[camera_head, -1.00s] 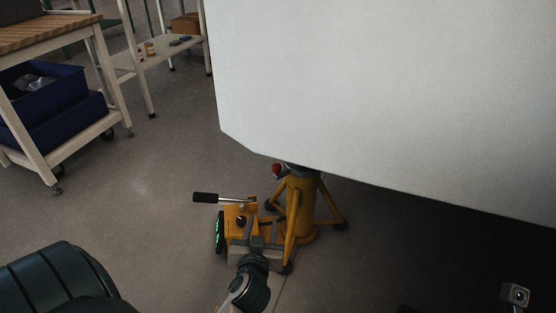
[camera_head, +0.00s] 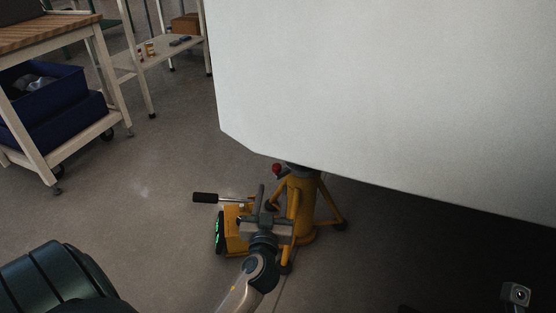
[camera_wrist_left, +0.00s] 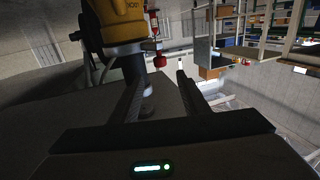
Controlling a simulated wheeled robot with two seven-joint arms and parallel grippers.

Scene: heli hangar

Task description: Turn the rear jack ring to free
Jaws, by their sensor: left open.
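The yellow jack (camera_head: 300,208) stands on its tripod legs under the white body. A dark collar with a red knob (camera_head: 277,169) shows at its top; I cannot clearly tell the ring from the collar. In the left wrist view the yellow jack body (camera_wrist_left: 118,20) is at the top, with the red knob (camera_wrist_left: 158,60) beside the dark column (camera_wrist_left: 134,68). My left gripper (camera_head: 267,194) is in front of the jack, below the knob. Its fingers (camera_wrist_left: 160,75) are apart and empty, with the knob beyond their tips.
The white body (camera_head: 370,90) hangs low over the jack. A pump lever with a black grip (camera_head: 205,197) sticks out left of the jack. A wooden-topped bench (camera_head: 40,35) with blue bins (camera_head: 45,100) stands at left. Floor between is clear.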

